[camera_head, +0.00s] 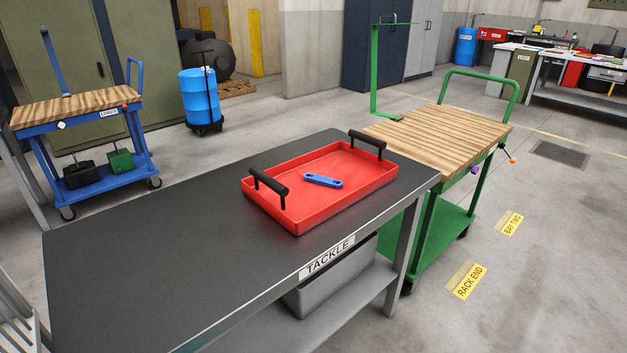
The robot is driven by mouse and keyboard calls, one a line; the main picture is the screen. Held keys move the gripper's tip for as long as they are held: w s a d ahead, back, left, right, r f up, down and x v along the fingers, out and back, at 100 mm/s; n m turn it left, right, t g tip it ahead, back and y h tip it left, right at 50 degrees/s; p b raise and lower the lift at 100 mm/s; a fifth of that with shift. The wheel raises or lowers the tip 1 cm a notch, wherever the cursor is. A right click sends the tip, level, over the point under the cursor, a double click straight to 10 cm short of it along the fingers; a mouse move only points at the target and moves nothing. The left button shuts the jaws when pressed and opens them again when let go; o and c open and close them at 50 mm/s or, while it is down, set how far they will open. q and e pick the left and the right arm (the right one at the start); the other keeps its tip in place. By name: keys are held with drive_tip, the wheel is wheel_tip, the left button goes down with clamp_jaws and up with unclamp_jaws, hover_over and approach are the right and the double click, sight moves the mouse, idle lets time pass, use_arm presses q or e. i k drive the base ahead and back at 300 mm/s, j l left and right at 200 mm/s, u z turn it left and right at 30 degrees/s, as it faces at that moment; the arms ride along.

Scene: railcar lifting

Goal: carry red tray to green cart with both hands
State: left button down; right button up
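The red tray (292,222) sits flat near the right end of the dark bench marked "TACKLE". It has two black upright handles, one at its left end (268,187) and one at its far right end (367,143). A blue link-shaped piece (323,181) lies inside the tray. The green cart (437,235) stands just beyond the bench's right end, with a bare wooden top (440,135) and a green push handle at its far right. Neither of my grippers shows in the head view.
The dark bench top (150,250) is clear left of the tray, with a grey bin (330,285) on its lower shelf. A blue cart (85,125) and a blue drum (200,95) stand at the back left. Floor at right is open.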

sight(436, 132)
drive_tip(key=i+l+u, duration=0.15)
drive_tip(key=u, duration=0.25)
drive_tip(key=i+l+u, duration=0.1)
drive_tip(key=l+u, duration=0.15)
drive_tip(key=u, duration=0.15)
